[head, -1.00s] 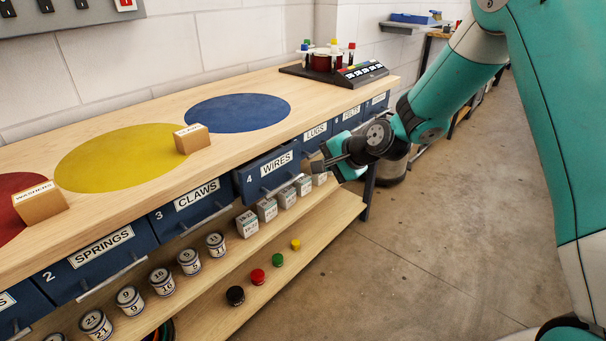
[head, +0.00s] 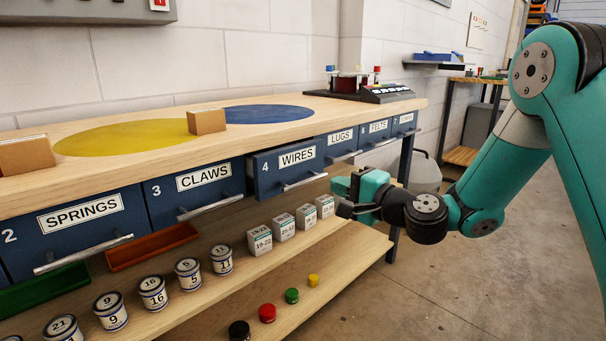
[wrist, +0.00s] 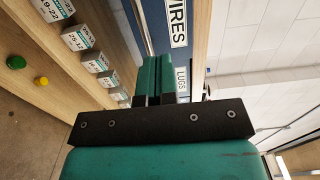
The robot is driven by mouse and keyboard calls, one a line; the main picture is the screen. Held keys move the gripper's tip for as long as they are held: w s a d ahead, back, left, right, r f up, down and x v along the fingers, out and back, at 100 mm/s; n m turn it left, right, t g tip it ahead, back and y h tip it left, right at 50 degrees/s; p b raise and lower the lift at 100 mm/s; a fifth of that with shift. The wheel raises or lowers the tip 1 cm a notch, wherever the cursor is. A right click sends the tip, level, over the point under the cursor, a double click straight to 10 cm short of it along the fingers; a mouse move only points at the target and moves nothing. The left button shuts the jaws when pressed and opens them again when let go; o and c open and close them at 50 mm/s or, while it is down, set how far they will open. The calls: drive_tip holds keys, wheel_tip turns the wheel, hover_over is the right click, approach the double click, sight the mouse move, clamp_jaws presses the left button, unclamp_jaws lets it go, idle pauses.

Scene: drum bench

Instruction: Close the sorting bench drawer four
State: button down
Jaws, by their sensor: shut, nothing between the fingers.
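Drawer four, labelled WIRES (head: 284,172), is a blue drawer with a pale bar handle (head: 304,182) in the wooden bench. Its front stands a little forward of the bench front, so it is partly open. In the wrist view its label (wrist: 178,22) shows at the top. My gripper (head: 338,197) is just right of and below the handle's right end in the head view, in front of the bench, and appears apart from the drawer. In the wrist view its two green fingers (wrist: 152,78) are together with nothing between them.
Drawer three, CLAWS (head: 200,180), is left of drawer four, and LUGS (head: 340,138) is right. Small labelled boxes (head: 284,228) and tins (head: 188,270) stand on the shelf below. Open floor (head: 450,290) lies to the right.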

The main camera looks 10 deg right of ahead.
sight(296, 168)
drive_tip(key=p+x, duration=0.1)
drive_tip(key=x, duration=1)
drive_tip(key=shift+a, duration=0.1)
